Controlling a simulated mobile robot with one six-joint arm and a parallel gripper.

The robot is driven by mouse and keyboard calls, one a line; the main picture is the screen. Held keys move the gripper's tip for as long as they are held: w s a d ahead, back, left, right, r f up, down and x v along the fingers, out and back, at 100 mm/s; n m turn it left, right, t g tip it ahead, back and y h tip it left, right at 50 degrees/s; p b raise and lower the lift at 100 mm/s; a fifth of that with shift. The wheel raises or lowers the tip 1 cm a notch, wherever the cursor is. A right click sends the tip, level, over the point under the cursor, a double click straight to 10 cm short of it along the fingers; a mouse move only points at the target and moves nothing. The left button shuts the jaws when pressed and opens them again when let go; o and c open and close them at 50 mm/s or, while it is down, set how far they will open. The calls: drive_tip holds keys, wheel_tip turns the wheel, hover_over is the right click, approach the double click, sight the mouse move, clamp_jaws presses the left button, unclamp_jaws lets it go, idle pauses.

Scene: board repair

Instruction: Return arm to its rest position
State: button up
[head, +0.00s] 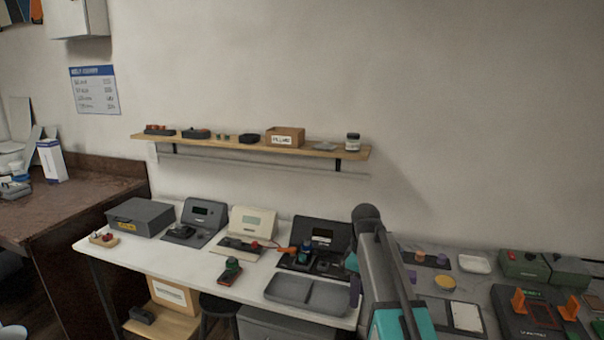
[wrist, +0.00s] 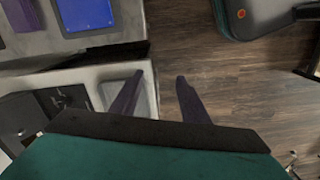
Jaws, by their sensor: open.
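My gripper (wrist: 160,76) is open in the wrist view. Its two purple fingers stand apart with nothing between them. Wooden floor and the edge of a pale worktop show behind them. In the head view my grey and teal arm rises at the lower right, in front of the right end of the white bench (head: 190,268). A purple finger shows beside the arm there, but most of the gripper is hidden.
Several bench devices stand behind, including a beige one (head: 252,222). A grey worktop with an orange-clipped fixture (head: 540,312) is at right. A wall shelf (head: 228,143) hangs above.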

drive_tip(key=s+f+g, duration=0.2)
drive_tip(key=s+f, duration=0.7)
drive_tip(key=f, duration=0.5)
drive_tip(key=s+f+g, duration=0.3)
drive_tip(key=s+f, duration=0.5)
drive_tip(key=f, duration=0.6)
drive_tip(key=s+f+m, duration=0.5)
drive_tip(key=s+f, duration=0.4)
drive_tip(key=s, duration=0.3)
drive_tip(key=s+f+m, duration=0.6)
drive_tip(key=s+f, duration=0.3)
drive_tip(key=s, duration=0.4)
drive_tip(key=shift+s+d+m, duration=0.25)
drive_tip(key=shift+s+m, duration=0.05)
drive_tip(key=shift+c, duration=1.2)
drive_tip(key=shift+a, duration=0.1)
